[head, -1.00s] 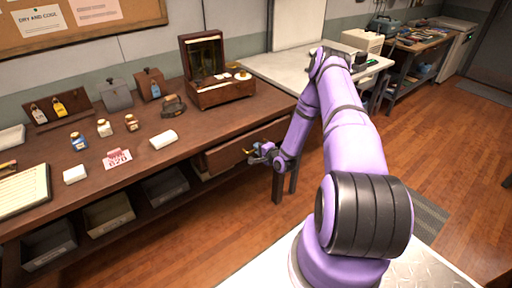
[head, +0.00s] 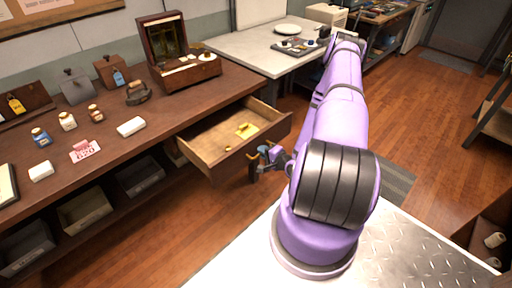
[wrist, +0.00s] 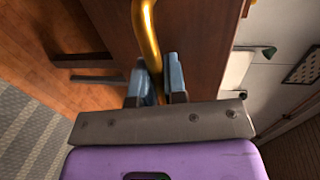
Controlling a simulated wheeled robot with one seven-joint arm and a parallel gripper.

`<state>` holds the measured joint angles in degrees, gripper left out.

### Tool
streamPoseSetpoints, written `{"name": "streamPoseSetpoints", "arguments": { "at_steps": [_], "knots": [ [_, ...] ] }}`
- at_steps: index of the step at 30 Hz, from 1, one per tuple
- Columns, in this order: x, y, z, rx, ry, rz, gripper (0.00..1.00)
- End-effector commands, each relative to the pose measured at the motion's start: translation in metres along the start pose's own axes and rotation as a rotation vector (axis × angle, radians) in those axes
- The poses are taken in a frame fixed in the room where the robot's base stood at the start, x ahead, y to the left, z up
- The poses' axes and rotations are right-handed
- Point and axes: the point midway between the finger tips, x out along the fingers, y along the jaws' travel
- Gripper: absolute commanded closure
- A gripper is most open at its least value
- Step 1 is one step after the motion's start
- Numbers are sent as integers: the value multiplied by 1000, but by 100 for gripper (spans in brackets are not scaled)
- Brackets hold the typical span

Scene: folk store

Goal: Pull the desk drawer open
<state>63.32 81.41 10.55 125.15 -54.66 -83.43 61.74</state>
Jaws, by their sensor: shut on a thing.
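The desk drawer (head: 212,160) stands well out from under the brown wooden desk (head: 182,107), and its inside is in sight. A yellow item (head: 246,130) and a small round yellow thing (head: 228,148) lie in it. My gripper (head: 268,157) is at the drawer's front face. In the wrist view my gripper (wrist: 157,85) is shut on the brass handle (wrist: 149,35), with a blue finger on each side of the bar. The handle is hard to make out in the head view.
Several small bottles, a white block (head: 131,126) and an open wooden box (head: 185,72) stand on the desk. Grey bins (head: 85,211) sit on the shelf below. A pale table (head: 262,47) stands behind. Wooden floor is open to the right.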

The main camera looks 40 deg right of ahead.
Motion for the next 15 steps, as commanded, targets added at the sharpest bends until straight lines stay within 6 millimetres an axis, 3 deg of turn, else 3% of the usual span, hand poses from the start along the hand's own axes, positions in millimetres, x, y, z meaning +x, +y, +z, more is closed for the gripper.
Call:
{"name": "streamPoseSetpoints", "arguments": {
  "at_steps": [15],
  "knots": [
    [-9,2,0,0,-2,1,100]
  ]
}}
